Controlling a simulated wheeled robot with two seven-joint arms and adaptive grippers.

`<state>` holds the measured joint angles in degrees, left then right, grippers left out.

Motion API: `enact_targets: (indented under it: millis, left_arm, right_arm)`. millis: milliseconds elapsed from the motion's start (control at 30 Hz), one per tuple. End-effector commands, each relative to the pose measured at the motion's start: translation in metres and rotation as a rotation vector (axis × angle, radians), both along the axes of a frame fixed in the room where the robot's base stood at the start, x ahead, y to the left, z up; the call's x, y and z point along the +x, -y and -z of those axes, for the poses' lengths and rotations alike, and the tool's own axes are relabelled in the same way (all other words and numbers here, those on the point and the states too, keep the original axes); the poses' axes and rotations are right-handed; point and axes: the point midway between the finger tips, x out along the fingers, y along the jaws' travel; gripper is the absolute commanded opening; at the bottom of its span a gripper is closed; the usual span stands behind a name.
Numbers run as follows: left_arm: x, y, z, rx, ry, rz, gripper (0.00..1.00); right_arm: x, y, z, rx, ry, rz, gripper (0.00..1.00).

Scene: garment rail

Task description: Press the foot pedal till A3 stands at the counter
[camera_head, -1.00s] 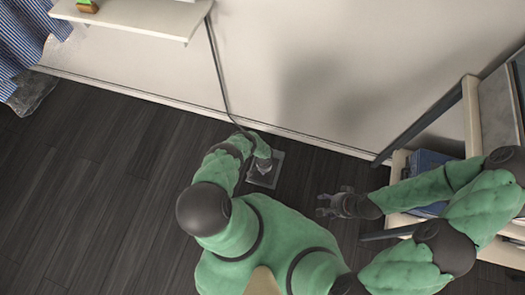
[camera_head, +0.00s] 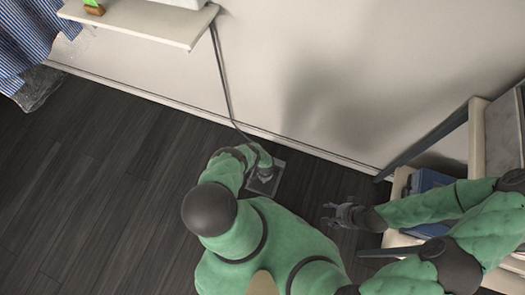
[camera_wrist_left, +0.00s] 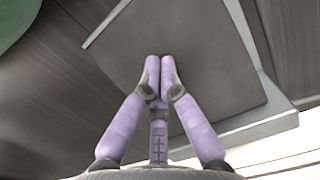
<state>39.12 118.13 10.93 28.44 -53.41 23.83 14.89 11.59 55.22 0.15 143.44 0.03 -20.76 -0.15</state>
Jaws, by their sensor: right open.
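The foot pedal (camera_head: 276,183) is a flat grey plate on the dark floor near the wall, with a cable running up from it. My left gripper (camera_head: 265,175) is over the pedal. In the left wrist view, its two purple fingers (camera_wrist_left: 160,64) are together, pointing down at the dark plate of the pedal (camera_wrist_left: 215,50) with a lighter frame around it. I cannot tell whether the tips touch the plate. My right gripper (camera_head: 333,215) is open and empty above the floor, right of the pedal. No A3 label is readable.
A white shelf (camera_head: 140,20) juts from the wall at the upper left, the cable hanging from its end. Blue striped cloth (camera_head: 28,40) and a clear plastic-looking cover (camera_head: 38,88) are at the far left. A rack with a blue box (camera_head: 428,181) stands at right. Floor at left is clear.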

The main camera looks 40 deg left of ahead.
Motion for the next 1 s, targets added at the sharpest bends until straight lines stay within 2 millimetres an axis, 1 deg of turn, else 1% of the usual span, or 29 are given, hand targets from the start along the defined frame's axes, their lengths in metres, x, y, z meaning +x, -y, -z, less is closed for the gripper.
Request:
enact_targets:
  millis: [33, 200, 667, 1000]
  left_arm:
    - [0.010, -0.003, -0.002, 0.007, 0.012, 0.000, 0.00]
    - [0.020, -0.005, -0.006, 0.007, 0.013, -0.001, 0.00]
    - [0.021, -0.005, -0.008, 0.006, 0.012, 0.000, 0.00]
    - [0.023, -0.005, -0.026, 0.005, 0.010, 0.000, 0.00]
  right_arm:
    - [0.000, 0.000, 0.000, 0.000, 0.001, 0.000, 0.62]
    - [0.000, 0.000, 0.000, 0.000, 0.000, 0.000, 0.62]
    - [0.000, 0.000, 0.000, 0.000, 0.001, 0.000, 0.62]
    - [0.000, 0.000, 0.000, 0.000, 0.001, 0.000, 0.62]
